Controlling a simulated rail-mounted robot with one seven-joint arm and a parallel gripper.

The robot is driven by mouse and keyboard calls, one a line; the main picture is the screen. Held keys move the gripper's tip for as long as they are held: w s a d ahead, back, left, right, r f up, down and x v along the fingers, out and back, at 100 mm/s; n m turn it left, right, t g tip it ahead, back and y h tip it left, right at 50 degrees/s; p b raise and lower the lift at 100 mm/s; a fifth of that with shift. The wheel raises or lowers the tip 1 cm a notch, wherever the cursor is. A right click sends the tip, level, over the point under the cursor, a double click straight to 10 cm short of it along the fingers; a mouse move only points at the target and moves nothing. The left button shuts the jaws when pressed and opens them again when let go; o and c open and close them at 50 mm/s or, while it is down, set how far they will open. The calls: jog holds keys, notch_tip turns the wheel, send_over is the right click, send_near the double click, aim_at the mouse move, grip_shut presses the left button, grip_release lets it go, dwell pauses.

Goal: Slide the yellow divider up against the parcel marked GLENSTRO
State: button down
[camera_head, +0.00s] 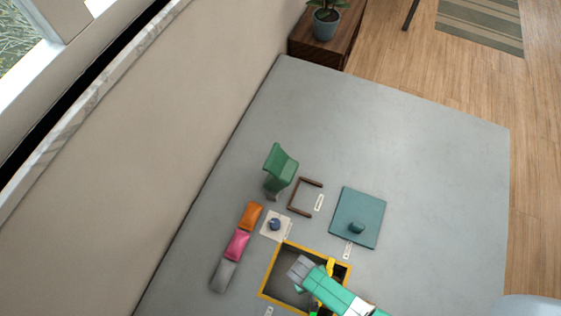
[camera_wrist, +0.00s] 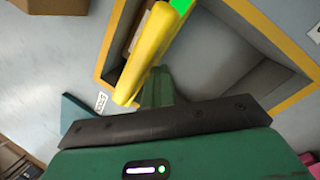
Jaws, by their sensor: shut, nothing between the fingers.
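The yellow divider (camera_wrist: 152,52) stands inside a yellow-rimmed box; in the head view a yellow piece (camera_head: 331,267) shows beside my arm. A brown parcel (camera_wrist: 144,28) lies just left of the divider in the wrist view; no marking on it is readable, so I cannot tell whether it is GLENSTRO. A bright green patch (camera_wrist: 183,5) shows by the divider's far end. My gripper (camera_wrist: 158,88) is shut and empty, its dark green fingers close to the divider's near end; I cannot tell whether they touch. My arm hides part of the box in the head view.
The box's rim (camera_head: 277,262) surrounds a bare grey floor left of my arm. Orange (camera_head: 250,215), pink (camera_head: 237,244) and grey (camera_head: 223,275) pouches lie left. A teal board (camera_head: 358,217), brown bracket (camera_head: 292,198) and green stand (camera_head: 279,166) lie beyond. The far table is clear.

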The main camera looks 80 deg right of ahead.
notch_tip(320, 180, up, 8)
jog(key=p, duration=0.7)
jog(key=shift+s+f, duration=0.15)
jog(key=shift+f, duration=0.05)
